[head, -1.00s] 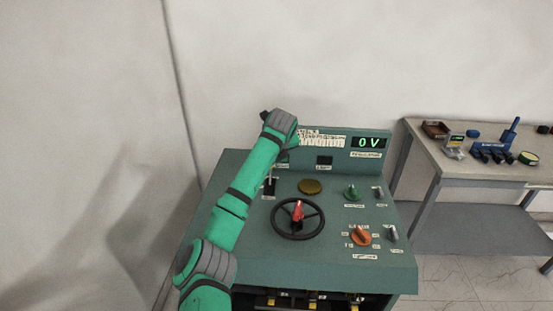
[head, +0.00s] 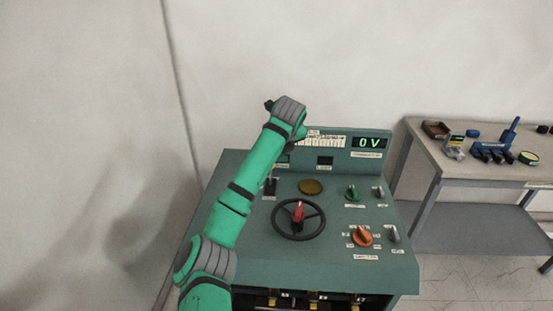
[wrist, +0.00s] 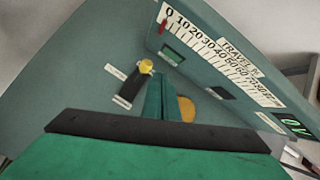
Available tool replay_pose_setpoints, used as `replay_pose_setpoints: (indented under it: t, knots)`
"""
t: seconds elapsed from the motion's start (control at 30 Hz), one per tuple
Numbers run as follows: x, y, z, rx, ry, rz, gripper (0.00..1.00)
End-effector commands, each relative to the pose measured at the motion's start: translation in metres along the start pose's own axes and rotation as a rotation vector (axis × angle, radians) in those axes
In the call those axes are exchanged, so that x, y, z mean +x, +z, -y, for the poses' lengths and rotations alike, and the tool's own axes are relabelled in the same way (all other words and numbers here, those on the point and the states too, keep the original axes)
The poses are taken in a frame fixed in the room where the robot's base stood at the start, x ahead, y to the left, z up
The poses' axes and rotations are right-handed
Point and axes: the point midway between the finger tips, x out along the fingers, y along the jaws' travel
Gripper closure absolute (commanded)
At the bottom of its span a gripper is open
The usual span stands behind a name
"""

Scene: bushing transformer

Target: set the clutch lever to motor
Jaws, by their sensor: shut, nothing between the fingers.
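The clutch lever has a yellow knob (wrist: 146,66) on a black slot plate (wrist: 133,88) in the wrist view. In the head view its dark slot (head: 270,187) shows just right of my arm. Small labels sit beside the slot, too small to read. My gripper (wrist: 160,82) shows in the wrist view as two green fingers close together, shut and empty. The fingers appear just right of the knob in that view; I cannot tell whether they touch it. In the head view my wrist hides the fingers.
The green console (head: 235,240) carries a black handwheel (head: 276,228) with a red handle, a green knob (head: 353,193), an orange knob (head: 362,236) and a 0 V display (head: 369,142). A travel scale (wrist: 225,65) stands behind the lever. A workbench (head: 470,174) is at right.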

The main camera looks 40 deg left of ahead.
Motion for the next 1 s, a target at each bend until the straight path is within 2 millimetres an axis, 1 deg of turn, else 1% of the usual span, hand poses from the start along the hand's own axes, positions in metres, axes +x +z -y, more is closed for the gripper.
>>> replay_pose_setpoints:
  t: [0.1,0.23,0.43,0.57,1.0]
  knots:
    - [-0.014,0.013,0.012,0.004,-0.003,0.0,1.0]
    - [-0.028,0.026,0.021,0.004,-0.003,-0.002,1.0]
    - [-0.043,0.045,0.024,-0.001,0.001,-0.001,1.0]
    - [-0.046,0.049,0.025,-0.002,0.001,-0.002,1.0]
    - [-0.047,0.048,0.029,0.002,-0.001,-0.002,1.0]
